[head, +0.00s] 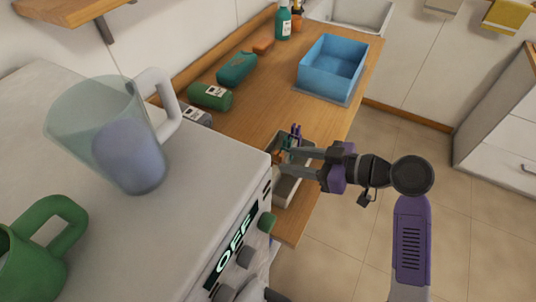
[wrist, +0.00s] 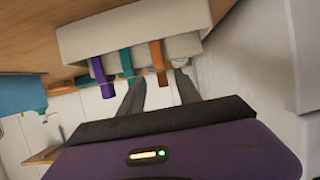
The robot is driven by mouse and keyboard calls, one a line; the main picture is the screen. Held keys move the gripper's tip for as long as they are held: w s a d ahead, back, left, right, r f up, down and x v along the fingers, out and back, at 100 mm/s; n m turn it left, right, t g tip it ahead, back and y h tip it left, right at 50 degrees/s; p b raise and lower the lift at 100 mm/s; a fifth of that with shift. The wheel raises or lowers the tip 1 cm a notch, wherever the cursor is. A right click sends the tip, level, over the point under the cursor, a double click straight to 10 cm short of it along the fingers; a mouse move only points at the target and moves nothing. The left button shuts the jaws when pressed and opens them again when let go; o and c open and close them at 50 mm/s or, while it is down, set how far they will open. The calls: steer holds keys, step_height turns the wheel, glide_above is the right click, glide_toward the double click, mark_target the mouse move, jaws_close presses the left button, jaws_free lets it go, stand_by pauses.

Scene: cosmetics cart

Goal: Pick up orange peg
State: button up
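The orange peg (wrist: 158,62) stands out of a pale bin, and in the head view a bit of it (head: 277,158) shows near my fingertips. My gripper (wrist: 160,78) is open. In the wrist view its two fingers point at the bin, with the orange peg's end in the gap between them. I cannot tell whether either finger touches the peg. In the head view my gripper (head: 286,160) reaches in from the right over the bin. The peg's lower part is hidden.
The bin (wrist: 85,38) also holds a purple peg (wrist: 102,77) and a teal peg (wrist: 126,62), close beside the orange one. A white appliance (head: 190,190) with knobs stands close on the left. A blue box (head: 330,72) sits farther along the wooden counter (head: 260,113).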

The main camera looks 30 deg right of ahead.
mark_target(275, 158)
steer(key=p+x, duration=0.2)
steer(key=x, duration=0.5)
steer(key=shift+w+a, duration=0.2)
steer(key=shift+a, duration=0.1)
steer(key=shift+c, duration=0.2)
jaws_close()
